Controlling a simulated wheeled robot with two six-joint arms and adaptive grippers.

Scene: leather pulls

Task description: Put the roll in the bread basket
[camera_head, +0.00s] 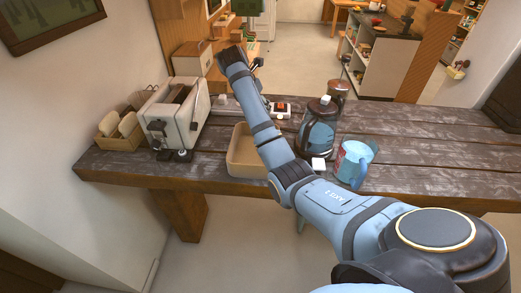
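A shallow tan, open-topped container (238,157), which may be the bread basket, sits at the table's front edge. My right arm crosses in front of its right side, and the part of its inside that shows looks bare. A light wooden box (106,142) with several pale bread-like pieces (128,124) stands at the far left of the table. I cannot make out a separate roll. My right arm reaches from the lower right up over the table. Its far end is beyond the tan container, and the gripper's fingers cannot be made out there. My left gripper is not in view.
A white toaster (190,124) stands between the wooden box and the tan container. A dark-and-blue glass kettle (318,132), a brown jar (338,90) and a blue-and-red mug (353,163) stand right of my arm. The table's right part (430,150) is clear.

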